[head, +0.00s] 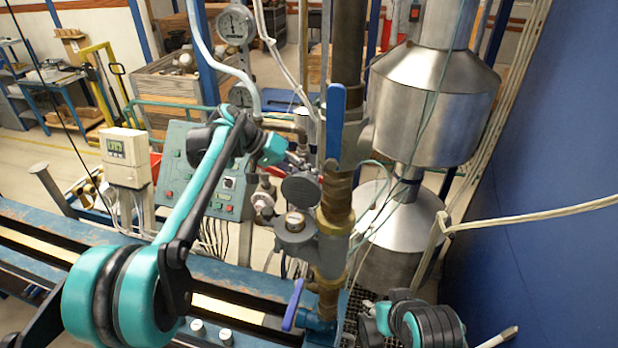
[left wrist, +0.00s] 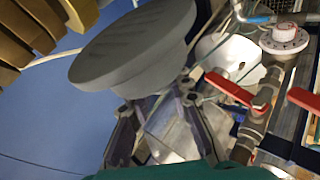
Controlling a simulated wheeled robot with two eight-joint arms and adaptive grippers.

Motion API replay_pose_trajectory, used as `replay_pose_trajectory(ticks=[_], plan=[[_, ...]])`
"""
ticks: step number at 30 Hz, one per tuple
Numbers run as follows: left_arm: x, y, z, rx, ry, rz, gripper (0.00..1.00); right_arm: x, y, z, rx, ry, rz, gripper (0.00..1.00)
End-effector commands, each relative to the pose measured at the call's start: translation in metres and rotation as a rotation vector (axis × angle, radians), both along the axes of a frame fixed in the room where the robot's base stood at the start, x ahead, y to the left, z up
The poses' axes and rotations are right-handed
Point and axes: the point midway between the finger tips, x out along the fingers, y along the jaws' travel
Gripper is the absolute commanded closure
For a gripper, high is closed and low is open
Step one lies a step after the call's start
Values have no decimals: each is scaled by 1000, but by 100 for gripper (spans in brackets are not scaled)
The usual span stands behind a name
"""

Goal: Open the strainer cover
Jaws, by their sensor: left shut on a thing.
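The strainer cover, a dark grey round disc (head: 301,188), stands tilted on the front of the vertical brass and grey pipe assembly. In the left wrist view the grey disc (left wrist: 135,45) is large and close, with its flat face visible. My left gripper (head: 298,163) is at the disc's upper edge, shut on the cover. In the left wrist view its dark fingers (left wrist: 160,130) are at the lower edge of the disc; the exact contact is partly hidden. Part of my right arm shows at the lower right of the head view, but its fingertips do not show.
A green control panel (head: 190,170) is left; metal tanks (head: 432,105) stand right. Red handles (left wrist: 228,88) show in the wrist view.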

Motion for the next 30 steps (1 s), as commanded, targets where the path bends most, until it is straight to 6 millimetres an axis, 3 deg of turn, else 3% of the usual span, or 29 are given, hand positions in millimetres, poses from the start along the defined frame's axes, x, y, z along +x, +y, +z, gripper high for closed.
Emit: replay_pose_trajectory(ticks=[14,15,17,26,30], plan=[[1,3,-4,8,-1,3,100,0,0,-1,0,0,0,60],[1,3,-4,8,-1,3,73,0,0,-1,0,0,0,60],[1,3,-4,7,-1,2,60,0,0,-1,0,0,0,60],[0,2,-2,4,0,0,60,0,0,-1,0,0,0,60],[1,11,6,4,1,2,60,0,0,-1,0,0,0,60]])
